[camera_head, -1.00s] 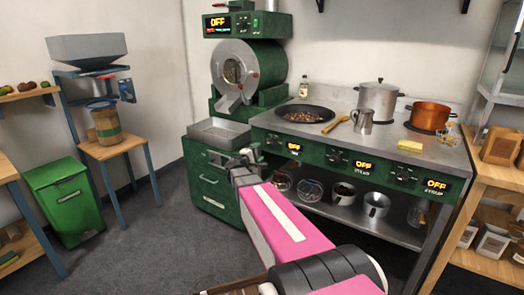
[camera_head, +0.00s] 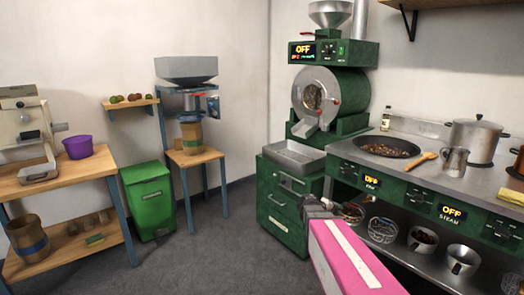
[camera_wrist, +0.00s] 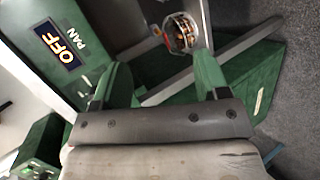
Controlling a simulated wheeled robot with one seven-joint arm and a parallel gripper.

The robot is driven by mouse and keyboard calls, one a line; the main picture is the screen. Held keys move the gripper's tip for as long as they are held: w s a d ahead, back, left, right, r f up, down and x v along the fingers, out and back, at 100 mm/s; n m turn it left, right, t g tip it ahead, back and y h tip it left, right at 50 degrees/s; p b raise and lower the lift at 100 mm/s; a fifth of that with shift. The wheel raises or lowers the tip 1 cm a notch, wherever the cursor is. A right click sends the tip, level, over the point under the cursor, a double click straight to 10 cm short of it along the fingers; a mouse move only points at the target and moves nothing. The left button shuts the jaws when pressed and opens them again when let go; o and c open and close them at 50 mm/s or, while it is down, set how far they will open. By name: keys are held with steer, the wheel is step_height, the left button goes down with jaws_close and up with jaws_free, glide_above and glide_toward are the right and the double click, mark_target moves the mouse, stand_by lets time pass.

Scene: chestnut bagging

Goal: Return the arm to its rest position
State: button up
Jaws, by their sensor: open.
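My pink arm reaches in from the bottom right in the head view, and my gripper (camera_head: 318,206) is at its far end, small and partly hidden by the arm. It is in front of the green roaster base and the left end of the stove. In the wrist view my gripper (camera_wrist: 160,80) has its two green fingers wide apart with nothing between them. Beyond the fingers are the stove's PAN panel (camera_wrist: 62,45) and a clear container with brown pieces (camera_wrist: 181,34).
The stove (camera_head: 440,185) holds a pan of chestnuts (camera_head: 388,148) and pots, with bowls on its lower shelf. The roaster (camera_head: 325,100) stands left of it. A green bin (camera_head: 148,200) and a wooden table (camera_head: 60,176) are further left. The middle grey floor (camera_head: 200,262) is clear.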

steer(key=s+a+f+m+g+y, duration=0.2)
steer(key=s+a+f+y, duration=0.2)
steer(key=s+a, duration=0.3)
steer(key=s+a+f+m+g+y, duration=0.2)
steer(key=s+a+f+y, duration=0.2)
steer(key=s+a+y, duration=0.3)
steer(key=s, duration=0.2)
steer(key=shift+s+g, duration=0.3)
